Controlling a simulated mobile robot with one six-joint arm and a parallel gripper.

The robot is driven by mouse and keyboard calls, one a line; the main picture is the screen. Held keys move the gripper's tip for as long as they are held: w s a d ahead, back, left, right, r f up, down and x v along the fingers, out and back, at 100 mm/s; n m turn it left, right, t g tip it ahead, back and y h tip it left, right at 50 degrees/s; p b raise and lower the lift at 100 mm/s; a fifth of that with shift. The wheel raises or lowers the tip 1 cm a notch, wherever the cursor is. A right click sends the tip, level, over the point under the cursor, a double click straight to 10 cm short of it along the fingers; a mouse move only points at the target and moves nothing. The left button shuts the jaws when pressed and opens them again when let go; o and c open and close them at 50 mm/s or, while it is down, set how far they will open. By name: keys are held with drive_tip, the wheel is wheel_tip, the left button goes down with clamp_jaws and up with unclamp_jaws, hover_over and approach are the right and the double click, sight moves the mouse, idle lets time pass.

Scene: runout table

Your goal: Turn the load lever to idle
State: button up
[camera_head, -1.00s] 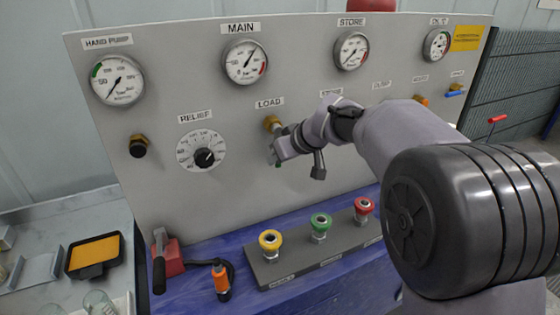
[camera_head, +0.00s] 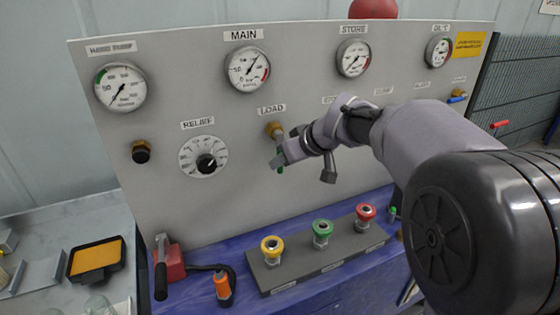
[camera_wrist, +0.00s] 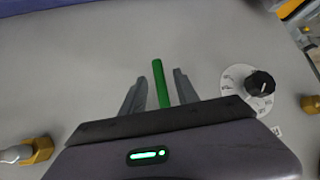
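The load lever, a green handle (camera_wrist: 161,84), stands between my gripper's two grey fingers in the wrist view, with a gap on each side. In the head view only a small green part (camera_head: 280,168) shows below the fingers. Its brass valve body (camera_head: 275,130) sits under the LOAD label (camera_head: 271,110) on the grey panel. My gripper (camera_head: 281,156) is at this valve, open around the lever; it also shows in the wrist view (camera_wrist: 160,92). Whether the fingers touch the panel cannot be told. The idle mark is not visible.
The RELIEF dial (camera_head: 203,157) is left of the lever and also shows in the wrist view (camera_wrist: 250,88). A brass valve (camera_wrist: 36,150) is at the wrist view's left. My forearm hides some panel.

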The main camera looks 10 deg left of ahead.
drive_tip(key=p+v, duration=0.2)
drive_tip(key=v, duration=1.2)
drive_tip(key=shift+r+p, duration=0.15)
drive_tip(key=shift+p, duration=0.2)
drive_tip(key=shift+s, duration=0.15)
drive_tip(key=s+d+f+m+h, duration=0.1)
drive_tip(key=s+d+f+m, duration=0.2)
drive_tip(key=s, duration=0.6)
drive_tip(key=s+d+f+m+h, duration=0.2)
drive_tip(key=s+d+f+m, duration=0.2)
drive_tip(key=s, duration=0.6)
drive_tip(key=s+d+f+m+h, duration=0.1)
drive_tip(key=s+d+f+m, duration=0.2)
drive_tip(key=s, duration=0.6)
drive_tip(key=d+m, duration=0.2)
drive_tip(key=m, duration=0.1)
drive_tip(key=shift+s+d+f+h, duration=0.2)
drive_tip(key=shift+d+f+h, duration=0.1)
drive_tip(key=shift+f, duration=0.1)
